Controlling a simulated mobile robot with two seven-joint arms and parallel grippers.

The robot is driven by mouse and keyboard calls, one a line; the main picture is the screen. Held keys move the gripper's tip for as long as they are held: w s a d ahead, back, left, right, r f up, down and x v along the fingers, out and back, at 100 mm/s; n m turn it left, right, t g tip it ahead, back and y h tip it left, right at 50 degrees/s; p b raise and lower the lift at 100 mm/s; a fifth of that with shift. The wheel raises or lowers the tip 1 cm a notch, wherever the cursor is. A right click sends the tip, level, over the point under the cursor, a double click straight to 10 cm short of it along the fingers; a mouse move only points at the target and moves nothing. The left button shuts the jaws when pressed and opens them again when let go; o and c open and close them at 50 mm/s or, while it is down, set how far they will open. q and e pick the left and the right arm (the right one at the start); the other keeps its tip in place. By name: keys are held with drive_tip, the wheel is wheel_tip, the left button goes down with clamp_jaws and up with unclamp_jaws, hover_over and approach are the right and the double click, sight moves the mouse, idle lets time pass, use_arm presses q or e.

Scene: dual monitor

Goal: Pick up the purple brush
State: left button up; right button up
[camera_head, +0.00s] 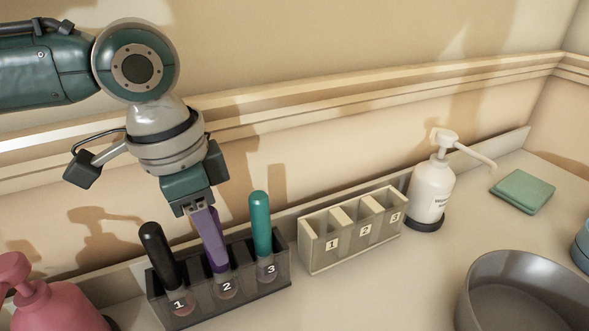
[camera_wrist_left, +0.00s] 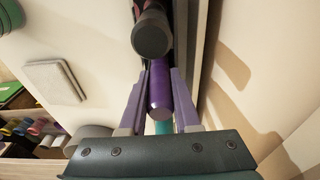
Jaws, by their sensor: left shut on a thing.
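The purple brush (camera_head: 219,262) stands in the middle slot, marked 2, of the dark holder (camera_head: 282,277) in the head view. My left gripper (camera_head: 212,240) reaches down from above and is shut on its handle. In the left wrist view the purple brush (camera_wrist_left: 161,92) lies between the two fingers of my left gripper (camera_wrist_left: 160,85). The fingers and the holder front hide part of the brush in the head view. My right gripper is not in view.
A black brush (camera_head: 158,250) stands in slot 1 and a teal brush (camera_head: 260,222) in slot 3, both close by. A pale empty holder (camera_head: 322,262), a white pump bottle (camera_head: 430,190), a green cloth (camera_head: 522,191), a grey bowl (camera_head: 470,300) and a pink dispenser (camera_head: 55,305) share the counter.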

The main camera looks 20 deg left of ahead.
use_arm(q)
clamp_jaws()
